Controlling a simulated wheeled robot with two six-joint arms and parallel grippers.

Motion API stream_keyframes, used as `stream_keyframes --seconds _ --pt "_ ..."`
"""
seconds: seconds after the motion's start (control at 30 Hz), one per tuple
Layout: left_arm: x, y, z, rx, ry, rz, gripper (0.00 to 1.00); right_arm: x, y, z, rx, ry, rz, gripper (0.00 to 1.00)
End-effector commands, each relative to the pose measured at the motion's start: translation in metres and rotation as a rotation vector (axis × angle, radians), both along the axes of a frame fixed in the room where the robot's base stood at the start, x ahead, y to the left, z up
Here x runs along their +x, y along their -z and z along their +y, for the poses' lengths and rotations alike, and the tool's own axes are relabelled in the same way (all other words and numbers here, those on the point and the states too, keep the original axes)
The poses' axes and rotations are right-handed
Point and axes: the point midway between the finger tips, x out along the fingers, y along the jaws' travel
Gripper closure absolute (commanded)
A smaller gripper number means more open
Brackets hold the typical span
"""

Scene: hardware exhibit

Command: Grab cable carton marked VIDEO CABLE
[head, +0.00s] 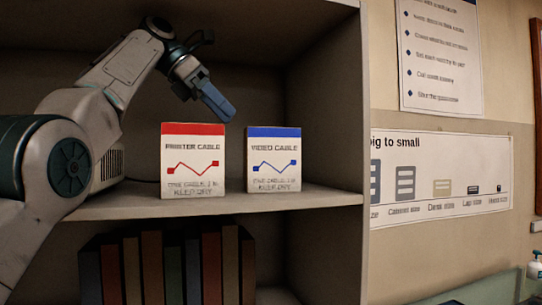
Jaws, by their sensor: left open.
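The cable carton marked VIDEO CABLE (273,160) stands upright on the shelf, white with a blue top band and a blue line drawing. A second carton marked PRINTER CABLE (193,162), white with a red top band, stands to its left with a small gap between them. My left gripper (219,108) is above and in front of the printer carton's right side, up and to the left of the video carton. It is open, points down to the right, and holds nothing. Its fingers overlap in this view. My right gripper is not in view.
The shelf board (130,205) holds the cartons, with free room right of the video carton up to the side panel (335,150). Several books (165,265) stand on the shelf below. Posters (440,185) hang on the wall at right.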

Motion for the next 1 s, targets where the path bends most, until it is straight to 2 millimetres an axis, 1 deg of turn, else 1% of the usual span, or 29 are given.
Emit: stream_keyframes --seconds 0.03,0.1,0.2,0.27,0.47,0.57,0.7,0.8,1.0 --pt "0.002 -0.003 -0.012 0.002 0.003 0.002 0.18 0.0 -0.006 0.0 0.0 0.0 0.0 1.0" --pt "0.005 -0.003 -0.026 0.002 0.003 0.0 0.18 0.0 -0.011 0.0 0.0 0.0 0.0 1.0" --pt "0.008 -0.003 -0.042 0.001 0.002 0.001 0.18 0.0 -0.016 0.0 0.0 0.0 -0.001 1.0" --pt "0.01 -0.002 -0.049 0.001 0.001 0.0 0.18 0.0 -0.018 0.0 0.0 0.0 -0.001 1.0" --pt "0.012 0.003 -0.057 0.0 0.001 0.001 0.18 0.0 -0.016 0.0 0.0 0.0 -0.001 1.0" --pt "0.013 0.011 -0.064 0.001 0.001 0.001 0.18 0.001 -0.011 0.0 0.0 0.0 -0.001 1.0" --pt "0.016 0.027 -0.079 0.001 0.001 0.001 0.18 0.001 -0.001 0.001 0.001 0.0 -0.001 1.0" --pt "0.018 0.035 -0.088 0.001 0.001 0.001 0.18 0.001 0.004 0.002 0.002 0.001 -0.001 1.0" --pt "0.019 0.035 -0.09 0.0 0.0 0.0 0.18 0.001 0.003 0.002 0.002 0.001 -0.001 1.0"
